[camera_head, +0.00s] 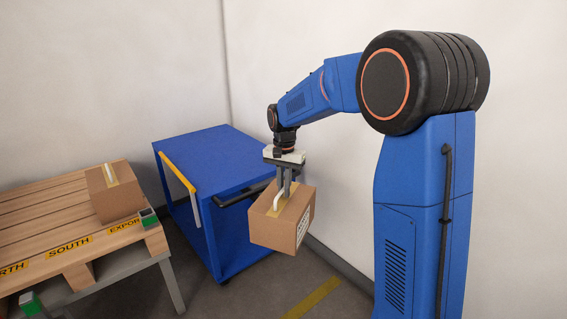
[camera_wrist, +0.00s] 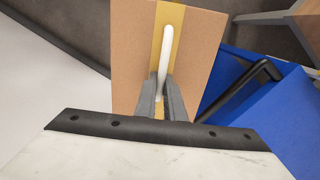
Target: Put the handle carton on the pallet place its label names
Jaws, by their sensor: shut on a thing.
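My gripper (camera_head: 284,180) is shut on the white handle of the handle carton (camera_head: 275,228). The carton is brown with a yellow tape strip and hangs in the air, slightly tilted, in front of the blue cart. A white label shows on its right side, too small to read. In the wrist view the carton (camera_wrist: 205,55) shows from above, with the fingers (camera_wrist: 162,100) on its white handle (camera_wrist: 166,45). The wooden pallet (camera_head: 50,210) is at the left, with yellow front labels ending in "RTH", "SOUTH" and a partly cut "EXPOR".
Another brown carton (camera_head: 115,193) with a white handle stands on the pallet's right end, behind the "EXPOR" label. Green-topped corner blocks (camera_head: 148,217) sit at the pallet's edge. The blue cart (camera_head: 215,160) stands between pallet and arm. Bare slats left of the standing carton are clear.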

